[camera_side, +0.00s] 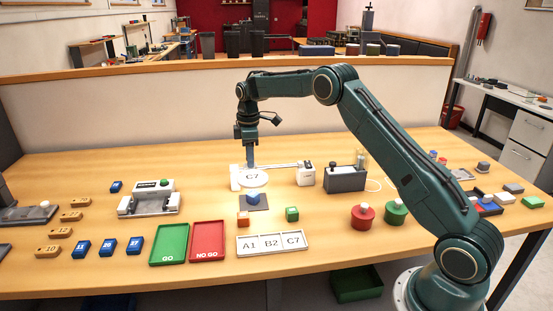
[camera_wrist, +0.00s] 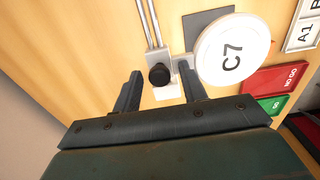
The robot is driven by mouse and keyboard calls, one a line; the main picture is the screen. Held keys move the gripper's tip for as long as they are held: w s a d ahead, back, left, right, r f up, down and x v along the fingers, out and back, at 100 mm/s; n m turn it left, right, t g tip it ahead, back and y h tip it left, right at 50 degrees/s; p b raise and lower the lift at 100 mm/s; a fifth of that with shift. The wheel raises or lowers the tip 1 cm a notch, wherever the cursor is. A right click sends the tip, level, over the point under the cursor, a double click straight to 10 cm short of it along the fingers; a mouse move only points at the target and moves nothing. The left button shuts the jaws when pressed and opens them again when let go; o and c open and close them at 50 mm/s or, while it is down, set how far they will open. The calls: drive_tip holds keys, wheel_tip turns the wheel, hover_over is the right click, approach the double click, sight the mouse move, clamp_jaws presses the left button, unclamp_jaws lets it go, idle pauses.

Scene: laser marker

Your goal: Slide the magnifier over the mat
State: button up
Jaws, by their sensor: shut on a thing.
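The magnifier (camera_side: 253,180) is a white round lens reading C7, beside a pair of slim rails. In the wrist view the magnifier (camera_wrist: 232,50) joins a white carriage with a black knob (camera_wrist: 160,75). My gripper (camera_side: 250,163) points down at the carriage. In the wrist view my gripper (camera_wrist: 160,82) has one finger on each side of the knob and is shut on the carriage. The dark grey mat (camera_side: 257,207) lies in front of the rails with a blue block (camera_side: 253,198) on it. In the wrist view the lens covers part of the mat (camera_wrist: 205,22) and hides the block.
The rails (camera_side: 280,165) end in a white block (camera_side: 306,175) at the right. Green GO (camera_side: 169,245) and red NO GO (camera_side: 208,241) trays and a label board (camera_side: 272,243) lie in front.

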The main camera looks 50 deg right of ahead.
drive_tip(key=o, duration=0.4)
drive_tip(key=shift+s+d+f, duration=0.1)
drive_tip(key=shift+d+f, duration=0.05)
drive_tip(key=shift+f, duration=0.3)
drive_tip(key=shift+s+d+f, duration=0.1)
drive_tip(key=shift+f, duration=0.35)
drive_tip(key=shift+w+a, duration=0.1)
drive_tip(key=shift+w+r, duration=0.1)
drive_tip(key=shift+r, duration=3.6)
drive_tip(key=shift+a+r, duration=0.1)
drive_tip(key=shift+r, duration=0.05)
